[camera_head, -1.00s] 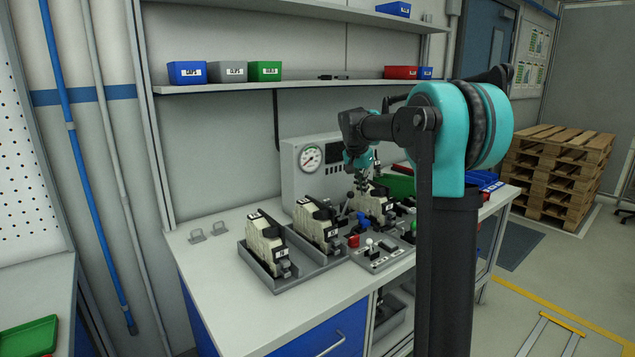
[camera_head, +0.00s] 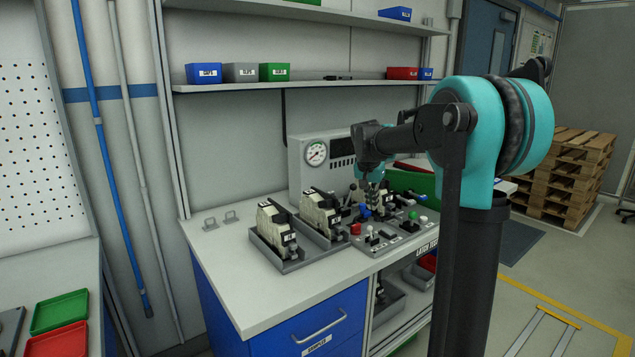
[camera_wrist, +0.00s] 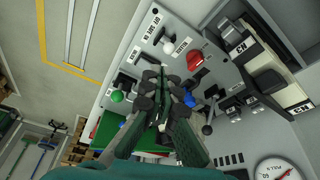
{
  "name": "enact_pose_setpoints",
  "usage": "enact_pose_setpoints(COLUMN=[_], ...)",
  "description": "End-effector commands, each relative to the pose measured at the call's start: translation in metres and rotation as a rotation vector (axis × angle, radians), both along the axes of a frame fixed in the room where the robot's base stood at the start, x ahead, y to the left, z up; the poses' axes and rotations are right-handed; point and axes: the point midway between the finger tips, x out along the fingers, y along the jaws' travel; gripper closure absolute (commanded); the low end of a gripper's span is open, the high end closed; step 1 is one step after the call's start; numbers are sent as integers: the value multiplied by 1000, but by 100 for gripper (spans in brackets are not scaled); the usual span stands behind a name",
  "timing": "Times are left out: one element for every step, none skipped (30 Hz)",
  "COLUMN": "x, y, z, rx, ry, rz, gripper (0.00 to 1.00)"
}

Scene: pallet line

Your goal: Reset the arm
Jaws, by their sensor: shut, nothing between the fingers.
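My gripper (camera_head: 374,203) hangs at the end of my bent arm over the control panel (camera_head: 372,245) on the bench. In the wrist view my gripper (camera_wrist: 160,78) has its fingertips together in front of the panel, with nothing seen between them. A red knob (camera_wrist: 194,60), a white knob (camera_wrist: 169,47) and a green knob (camera_wrist: 117,96) show around the fingers. Part of the panel's middle is hidden behind the fingers.
Two cream and black units (camera_head: 276,232) (camera_head: 321,213) stand in grey trays left of the panel. A gauge box (camera_head: 316,153) stands behind them. A shelf with small bins (camera_head: 204,73) runs above. The bench's front left surface is clear. Pallets (camera_head: 563,175) are stacked at right.

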Motion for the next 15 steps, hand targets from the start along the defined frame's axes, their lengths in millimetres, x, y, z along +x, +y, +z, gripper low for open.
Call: enact_pose_setpoints(x=[-10,-16,-24,-30,-38,-48,-57,-66,-80,-92,-105,-125,-140,-156,-177], y=[-2,-3,-4,-5,-6,-7,-8,-9,-10,-12,-13,-14,-15,-16,-17], z=[-5,-9,-14,-18,-22,-28,-33,-39,-47,-54,-63,-74,-84,-94,-107], rx=[2,3,3,3,4,5,6,7,7,7,9,9,9,9,9], ry=[1,2,2,2,3,4,4,5,5,3,3,2,1,0,-4], rz=[14,26,42,54,67,87,102,121,146,167,190,223,250,276,312], gripper=[100,100,100,100,100,100,100,100,100,100,100,100,100,100,100])
